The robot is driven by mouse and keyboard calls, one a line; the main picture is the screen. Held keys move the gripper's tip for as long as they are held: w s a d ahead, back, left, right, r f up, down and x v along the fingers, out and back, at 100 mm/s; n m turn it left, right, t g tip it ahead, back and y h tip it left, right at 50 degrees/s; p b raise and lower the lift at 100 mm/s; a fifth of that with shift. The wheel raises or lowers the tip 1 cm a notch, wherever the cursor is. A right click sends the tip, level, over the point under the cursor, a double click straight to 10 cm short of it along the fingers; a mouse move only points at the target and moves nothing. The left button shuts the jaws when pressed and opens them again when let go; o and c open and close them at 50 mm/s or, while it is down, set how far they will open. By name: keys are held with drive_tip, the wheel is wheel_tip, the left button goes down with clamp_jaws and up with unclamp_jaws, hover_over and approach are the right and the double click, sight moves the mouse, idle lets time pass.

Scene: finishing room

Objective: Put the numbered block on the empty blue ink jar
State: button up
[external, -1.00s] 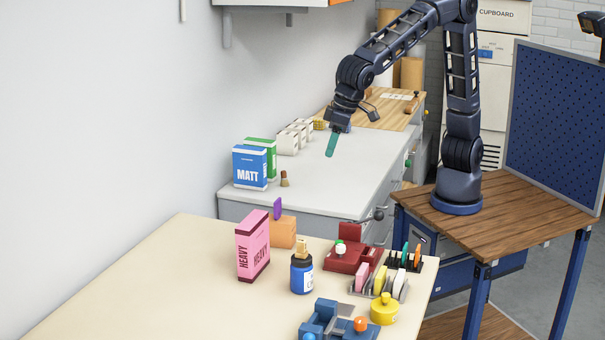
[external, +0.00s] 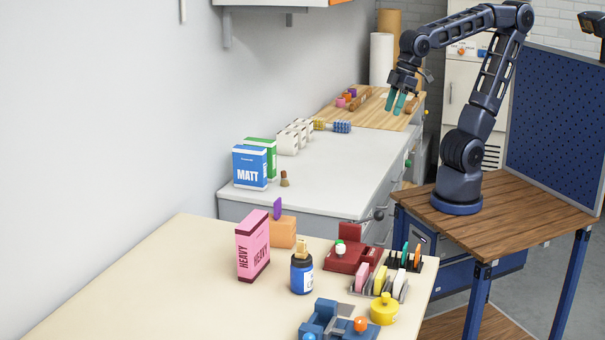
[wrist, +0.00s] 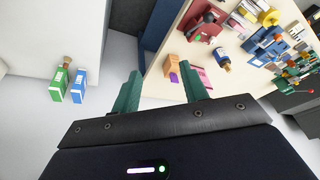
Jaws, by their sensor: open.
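My gripper (external: 394,106) is open, with two green fingers apart and nothing between them. It hangs in the air in front of the wooden board at the back; its fingers also show in the wrist view (wrist: 163,88). A dark blue jar (external: 302,275) with a white label and black collar stands upright on the cream table, far from my gripper. A tan piece sits on top of it. The jar also shows in the wrist view (wrist: 223,66). I cannot make out a number on any block, so I cannot tell which is the numbered block.
On the cream table (external: 150,290) stand a pink box (external: 253,247), an orange block (external: 283,232), a red device (external: 347,258), racks and a yellow pot (external: 384,310). Small coloured pieces (external: 347,97) lie on the wooden board. The grey counter's middle is clear.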

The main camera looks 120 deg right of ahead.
drive_tip(key=s+d+f+n, duration=0.1)
drive_tip(key=s+f, duration=0.1)
drive_tip(key=s, duration=0.5)
drive_tip(key=shift+s+f+t, duration=0.25)
drive_tip(key=shift+f+t, duration=0.05)
drive_tip(key=shift+f, duration=0.1)
idle(0.8)
